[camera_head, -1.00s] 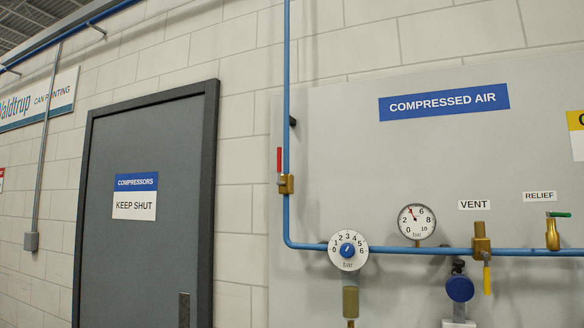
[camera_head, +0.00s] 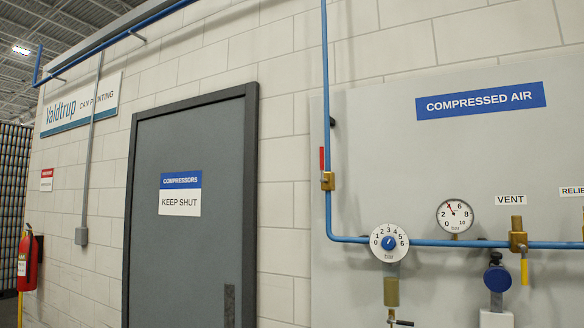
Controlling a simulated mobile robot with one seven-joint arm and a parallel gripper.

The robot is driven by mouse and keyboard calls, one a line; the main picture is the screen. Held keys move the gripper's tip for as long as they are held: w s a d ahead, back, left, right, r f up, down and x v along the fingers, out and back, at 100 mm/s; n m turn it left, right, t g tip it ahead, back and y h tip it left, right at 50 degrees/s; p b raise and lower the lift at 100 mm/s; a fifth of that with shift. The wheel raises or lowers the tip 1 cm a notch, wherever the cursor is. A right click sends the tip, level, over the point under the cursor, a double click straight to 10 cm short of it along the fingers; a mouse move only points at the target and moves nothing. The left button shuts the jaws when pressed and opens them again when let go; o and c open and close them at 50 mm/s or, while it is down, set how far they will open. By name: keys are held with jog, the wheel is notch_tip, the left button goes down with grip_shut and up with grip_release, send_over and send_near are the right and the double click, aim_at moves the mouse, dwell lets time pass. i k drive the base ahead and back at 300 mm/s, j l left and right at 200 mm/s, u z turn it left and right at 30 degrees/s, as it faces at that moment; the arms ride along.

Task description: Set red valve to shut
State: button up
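The red valve is on the vertical blue pipe in the head view. Its red handle (camera_head: 322,160) points up, in line with the pipe, above a brass body (camera_head: 328,181). The vertical blue pipe (camera_head: 326,90) bends at the bottom into a horizontal run. My gripper is not in view.
A grey panel bears a regulator dial (camera_head: 389,243), a pressure gauge (camera_head: 455,216), a yellow-handled vent valve (camera_head: 518,240) and a blue round knob (camera_head: 497,279). A grey door (camera_head: 195,200) is left of the panel. A red extinguisher (camera_head: 28,262) hangs at far left.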

aim_at(322, 180)
jog(key=i+j+u, duration=0.25)
jog(key=j+u, duration=0.15)
jog(key=j, duration=0.2)
jog(key=i+j+u, duration=0.3)
jog(key=j+u, duration=0.15)
jog(key=i+j+u, duration=0.8)
jog(key=i+j+z, duration=0.1)
jog(key=i+z, duration=0.15)
jog(key=i, duration=0.25)
jog(key=i+j+z, duration=0.2)
jog(key=i, duration=0.3)
jog(key=i+z, duration=0.15)
jog(key=z, duration=0.25)
jog(key=i+z, duration=0.15)
jog(key=z, duration=0.3)
jog(key=i+j+z, duration=0.1)
jog(key=z, duration=0.3)
jog(key=i+z, duration=0.1)
jog(key=z, duration=0.4)
jog(key=i+j+z, duration=0.1)
jog(key=z, duration=0.4)
jog(key=i+j+z, duration=0.1)
jog(key=z, duration=0.4)
jog(key=i+j+z, duration=0.1)
jog(key=z, duration=0.4)
jog(key=j+z, duration=0.25)
jog(key=z, duration=0.25)
